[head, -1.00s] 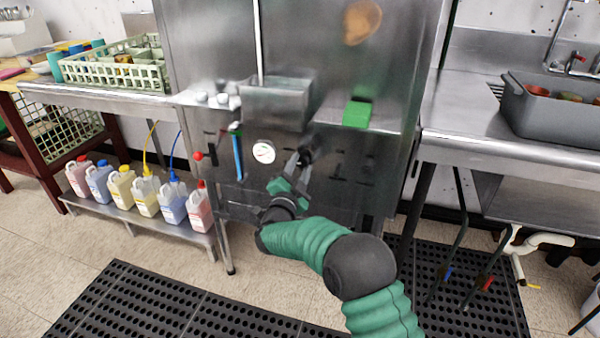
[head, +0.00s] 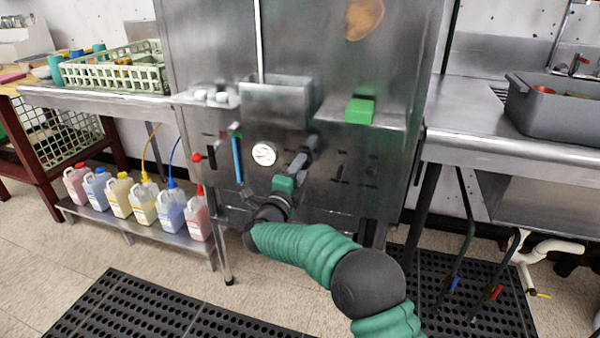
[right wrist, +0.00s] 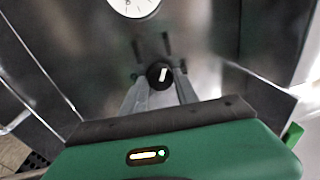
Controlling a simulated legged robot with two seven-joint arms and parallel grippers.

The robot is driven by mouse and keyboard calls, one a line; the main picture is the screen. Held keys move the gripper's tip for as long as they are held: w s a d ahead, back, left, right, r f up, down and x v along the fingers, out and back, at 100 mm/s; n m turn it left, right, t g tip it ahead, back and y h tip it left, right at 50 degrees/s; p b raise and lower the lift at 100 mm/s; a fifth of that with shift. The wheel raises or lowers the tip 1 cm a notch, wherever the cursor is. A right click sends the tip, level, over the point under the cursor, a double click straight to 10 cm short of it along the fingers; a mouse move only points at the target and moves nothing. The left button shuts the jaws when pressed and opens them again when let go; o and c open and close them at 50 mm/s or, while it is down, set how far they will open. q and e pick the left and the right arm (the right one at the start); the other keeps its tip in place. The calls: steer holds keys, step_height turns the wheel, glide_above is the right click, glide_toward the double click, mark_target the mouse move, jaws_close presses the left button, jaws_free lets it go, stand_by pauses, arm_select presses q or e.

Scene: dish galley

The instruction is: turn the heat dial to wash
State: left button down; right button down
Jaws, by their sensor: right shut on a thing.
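The heat dial (right wrist: 161,74) is a round black knob with a white pointer line on the machine's steel front panel. In the right wrist view its pointer stands near upright, leaning slightly right. My right gripper (right wrist: 160,82) has one finger on each side of the knob and is shut on it. In the head view my right gripper (head: 303,155) reaches the panel just right of the white gauge and largely covers the dial. Dark marks surround the dial, but I cannot read them. My left gripper is not in view.
The round white gauge (head: 264,154) sits left of the dial, with a blue strip (head: 238,158) beyond it. A steel box (head: 277,103) juts out above. A green block (head: 360,111) sits on the ledge at upper right. Several jugs (head: 118,196) stand on a low shelf at left.

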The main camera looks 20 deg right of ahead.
steer(key=shift+a+f, duration=0.1)
steer(key=shift+f, duration=0.1)
stand_by(0.3)
steer(key=c, duration=0.9)
jaws_free()
steer(key=shift+w, duration=0.1)
steer(key=shift+r, duration=0.1)
steer(key=p+v, duration=0.5)
steer(key=v, duration=1.2)
steer(key=shift+w, duration=0.15)
